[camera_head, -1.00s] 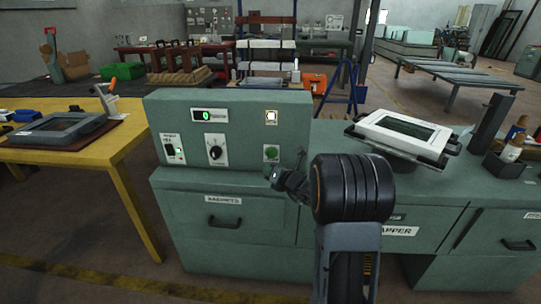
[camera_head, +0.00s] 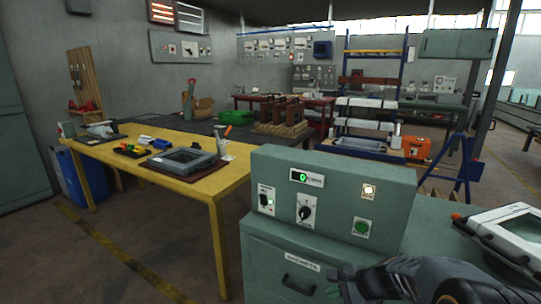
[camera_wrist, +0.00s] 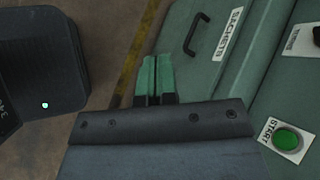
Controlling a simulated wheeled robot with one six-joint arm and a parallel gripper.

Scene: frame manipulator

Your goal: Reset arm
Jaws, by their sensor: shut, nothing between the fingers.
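My gripper (camera_wrist: 152,80) shows in the wrist view with its two green fingers side by side, shut and empty. In the head view my arm is at the bottom right edge, in front of the control panel (camera_head: 330,190); the fingertips cannot be made out there. The green START button (camera_wrist: 287,139) is right of the fingers in the wrist view, apart from them, and shows on the panel in the head view (camera_head: 362,227).
A yellow table (camera_head: 215,187) with a grey frame (camera_head: 184,159) and small tools stands at the left. A white-framed device (camera_head: 515,232) rests on the green bench at the right. A blue rack (camera_head: 373,100) stands behind. The floor at the lower left is clear.

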